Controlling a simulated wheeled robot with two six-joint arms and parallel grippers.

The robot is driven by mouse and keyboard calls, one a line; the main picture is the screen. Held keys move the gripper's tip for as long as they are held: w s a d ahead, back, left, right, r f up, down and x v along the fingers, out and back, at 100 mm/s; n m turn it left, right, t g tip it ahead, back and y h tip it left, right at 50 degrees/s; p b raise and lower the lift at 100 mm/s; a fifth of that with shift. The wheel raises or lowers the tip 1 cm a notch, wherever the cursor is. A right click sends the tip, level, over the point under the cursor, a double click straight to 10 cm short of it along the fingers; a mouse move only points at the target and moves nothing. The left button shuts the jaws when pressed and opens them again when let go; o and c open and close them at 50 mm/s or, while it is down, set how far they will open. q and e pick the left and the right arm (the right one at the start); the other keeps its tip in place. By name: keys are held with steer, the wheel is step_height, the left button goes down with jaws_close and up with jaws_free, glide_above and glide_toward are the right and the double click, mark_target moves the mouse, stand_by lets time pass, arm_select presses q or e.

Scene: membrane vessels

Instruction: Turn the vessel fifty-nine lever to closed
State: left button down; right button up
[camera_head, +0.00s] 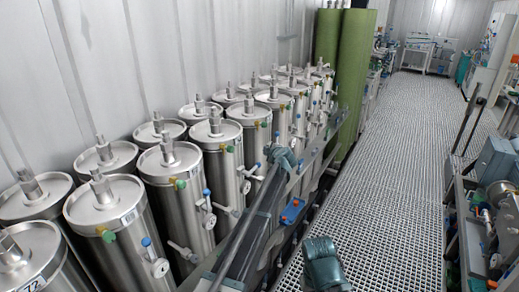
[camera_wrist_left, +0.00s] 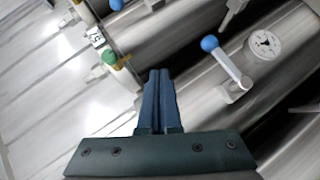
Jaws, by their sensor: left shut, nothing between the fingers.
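My left gripper (camera_wrist_left: 155,75) is shut and empty in the left wrist view, its two blue fingers side by side. To its right is a white lever (camera_wrist_left: 227,65) with a blue ball end (camera_wrist_left: 209,43), on a steel vessel (camera_wrist_left: 195,90) beside a round white gauge (camera_wrist_left: 265,45). The fingers appear apart from the lever. I cannot tell which vessel is fifty-nine.
In the head view, rows of steel vessels (camera_head: 180,197) with blue-tipped levers stand along the left wall. Green columns (camera_head: 352,70) stand behind. More equipment (camera_head: 497,190) lines the right side.

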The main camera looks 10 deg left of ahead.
arm_select(q)
steer(key=s+d+r+m+t+h+p, duration=0.2)
steer(key=s+d+r+m+t+h, duration=0.3)
steer(key=r, duration=0.6)
steer(key=s+d+f+m+g+h, duration=0.2)
steer(key=s+d+f+m+h, duration=0.1)
steer(key=s+d+m+h, duration=0.65)
steer(key=s+a+f+m+g+y, duration=0.2)
steer(key=s+f+m+g, duration=0.45)
steer(key=s+f, duration=0.65)
steer(key=s+a+f+n+g+y, duration=0.1)
steer(key=s+a+f+g+y, duration=0.2)
steer(key=s, duration=0.4)
steer(key=s+a+f+g+y, duration=0.1)
steer(key=s+a+g, duration=0.1)
steer(key=s+a, duration=0.35)
steer(key=s+a+f+n+g+y, duration=0.1)
steer(key=s+a+f+g+y, duration=0.15)
steer(key=s, duration=0.65)
steer(key=s+d+f+m+g+b, duration=0.1)
steer(key=s+d+f+m+b, duration=0.3)
steer(key=d+f+b, duration=0.6)
steer(key=shift+s+d+y, duration=0.2)
steer(key=shift+s+y, duration=0.1)
steer(key=shift+s, duration=0.8)
